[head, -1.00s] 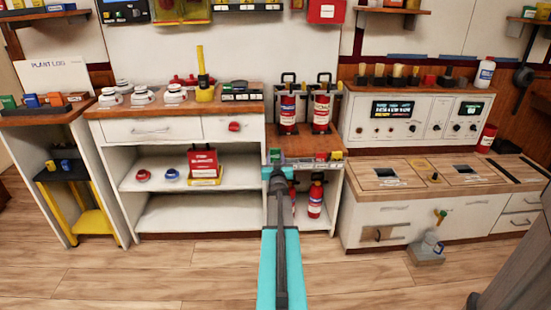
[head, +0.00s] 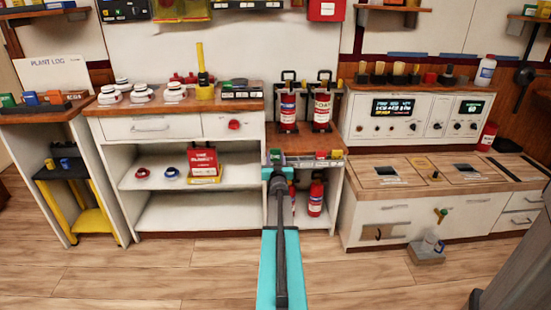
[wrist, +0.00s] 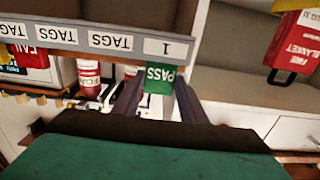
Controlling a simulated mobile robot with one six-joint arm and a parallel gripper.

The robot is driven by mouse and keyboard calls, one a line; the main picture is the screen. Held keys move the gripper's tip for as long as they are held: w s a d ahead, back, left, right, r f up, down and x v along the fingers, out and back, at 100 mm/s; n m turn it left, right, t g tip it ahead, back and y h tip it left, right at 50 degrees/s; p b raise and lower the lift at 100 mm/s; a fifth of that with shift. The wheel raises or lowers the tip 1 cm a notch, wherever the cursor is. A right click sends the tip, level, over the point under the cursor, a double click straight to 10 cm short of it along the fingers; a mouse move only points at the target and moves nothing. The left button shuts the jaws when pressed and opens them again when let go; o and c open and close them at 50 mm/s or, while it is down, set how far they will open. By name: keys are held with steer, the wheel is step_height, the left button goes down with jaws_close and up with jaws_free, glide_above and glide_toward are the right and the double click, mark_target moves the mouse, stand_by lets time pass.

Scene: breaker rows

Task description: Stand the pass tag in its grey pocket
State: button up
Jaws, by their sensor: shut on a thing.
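The green pass tag (wrist: 160,77) is between the fingertips of my gripper (wrist: 157,92) in the wrist view, its lettering upside down. My gripper is shut on it. In the head view the tag (head: 275,155) shows as a small green patch just beyond my gripper (head: 277,171), at the left end of the tag rail. The grey rail front (wrist: 100,42) carries "TAGS" labels and a "1". The tag is close to the "1" end. I cannot make out the grey pocket's opening, or whether the tag is inside it.
A lower extinguisher (head: 316,198) is under the shelf. A fire blanket box (head: 203,160) is on the shelf left.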

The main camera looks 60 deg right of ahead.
steer(key=shift+f+b, duration=0.6)
steer(key=shift+f, duration=0.25)
steer(key=o, duration=1.1)
steer(key=shift+a, duration=0.1)
steer(key=p+v, duration=0.1)
steer(key=v, duration=1.2)
steer(key=shift+s+a, duration=0.2)
steer(key=shift+s, duration=0.05)
steer(key=shift+r, duration=0.1)
stand_by(0.5)
